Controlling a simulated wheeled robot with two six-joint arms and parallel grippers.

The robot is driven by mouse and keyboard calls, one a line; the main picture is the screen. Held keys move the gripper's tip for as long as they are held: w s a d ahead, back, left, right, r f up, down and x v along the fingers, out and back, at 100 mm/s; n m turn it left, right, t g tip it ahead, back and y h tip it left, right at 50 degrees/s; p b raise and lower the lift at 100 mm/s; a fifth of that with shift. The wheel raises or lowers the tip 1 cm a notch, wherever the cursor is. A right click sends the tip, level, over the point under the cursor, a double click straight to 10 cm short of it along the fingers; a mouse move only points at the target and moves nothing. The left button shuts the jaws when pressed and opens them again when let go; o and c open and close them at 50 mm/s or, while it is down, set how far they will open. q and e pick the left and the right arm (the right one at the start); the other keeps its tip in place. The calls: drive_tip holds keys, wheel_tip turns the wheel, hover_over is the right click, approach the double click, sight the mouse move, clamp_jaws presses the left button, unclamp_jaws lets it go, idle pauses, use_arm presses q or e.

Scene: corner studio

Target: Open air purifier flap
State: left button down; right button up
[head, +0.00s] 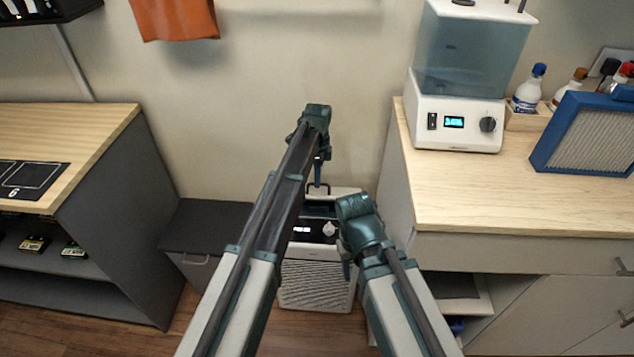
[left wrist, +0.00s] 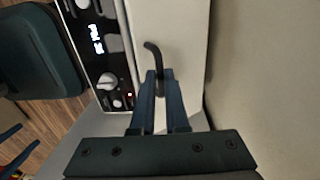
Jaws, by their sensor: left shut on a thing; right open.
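The air purifier (head: 315,287) is a white box with a slatted front, standing on the floor between two cabinets. Its black control strip (head: 302,229) has a lit display and a knob, and it also shows in the left wrist view (left wrist: 97,45). The white top flap (left wrist: 178,32) carries a black hooked handle (left wrist: 153,50). My left gripper (left wrist: 158,78) is shut on this handle; the flap looks flat, but my arms hide part of the top in the head view. My right gripper (head: 346,262) is open and empty in front of the purifier's right side.
A dark bin (head: 205,225) stands left of the purifier. The wood-topped cabinet (head: 425,225) is close on the right, bearing a tank machine (head: 455,120), bottles (head: 528,88) and a blue-framed filter (head: 590,140). The wall is just behind.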

use_arm(q)
drive_tip(key=shift+w+r, duration=0.25)
drive_tip(key=shift+w, duration=0.8)
drive_tip(key=c, duration=1)
unclamp_jaws()
drive_tip(key=shift+w+f, duration=0.1)
drive_tip(key=shift+f, duration=0.05)
drive_tip(key=shift+o, duration=0.4)
drive_tip(key=shift+r+p, duration=0.2)
drive_tip(key=shift+p, duration=0.15)
drive_tip(key=shift+r+p, duration=0.5)
wheel_tip(320, 180, up, 12)
drive_tip(key=p, duration=1.2)
drive_tip(key=shift+w+r, duration=0.25)
